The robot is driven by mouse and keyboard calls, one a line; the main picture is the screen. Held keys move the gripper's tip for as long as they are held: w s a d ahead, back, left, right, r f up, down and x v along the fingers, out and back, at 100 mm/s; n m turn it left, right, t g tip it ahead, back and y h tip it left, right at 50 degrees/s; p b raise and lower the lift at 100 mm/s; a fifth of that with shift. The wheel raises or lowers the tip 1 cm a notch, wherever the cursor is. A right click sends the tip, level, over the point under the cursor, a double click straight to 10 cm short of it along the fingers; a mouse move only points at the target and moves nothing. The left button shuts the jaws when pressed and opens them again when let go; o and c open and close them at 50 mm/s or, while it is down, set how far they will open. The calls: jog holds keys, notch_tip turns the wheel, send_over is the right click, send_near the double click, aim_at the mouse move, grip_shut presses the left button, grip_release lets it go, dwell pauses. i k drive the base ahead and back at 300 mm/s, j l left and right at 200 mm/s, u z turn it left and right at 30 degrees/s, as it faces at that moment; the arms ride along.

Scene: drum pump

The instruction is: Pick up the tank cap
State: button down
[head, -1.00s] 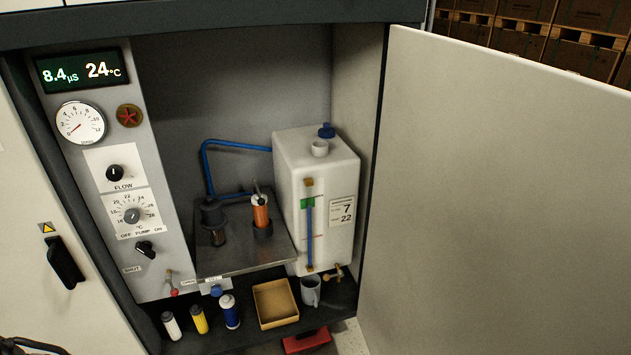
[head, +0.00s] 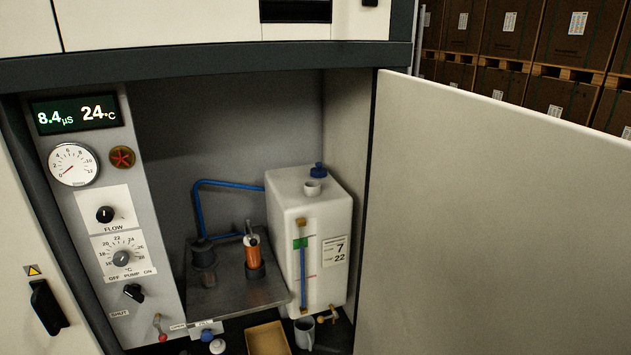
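The blue tank cap (head: 318,170) sits on top of the white tank (head: 325,225), just behind the tank's short white neck (head: 312,188). The neck looks uncovered, and the cap appears beside it rather than on it. The tank stands at the right of the open cabinet, with a sight tube and a label on its front. My gripper is not in this view.
A large open door (head: 490,220) spans the right side. Left of the tank, a metal plate (head: 235,297) carries an orange cartridge (head: 254,252) and a dark pump body (head: 203,262) with a blue hose. A cardboard tray (head: 267,340) and grey mug (head: 304,333) sit below.

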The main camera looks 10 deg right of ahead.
aim_at(318, 172)
jog(key=k+j+z, duration=0.1)
jog(key=j, duration=0.35)
jog(key=k+j+z, duration=0.1)
jog(key=j, duration=0.3)
jog(key=k+j+z, duration=0.15)
jog(key=j, duration=0.3)
jog(key=k+j+z, duration=0.1)
jog(key=j, duration=0.3)
jog(key=i, duration=2)
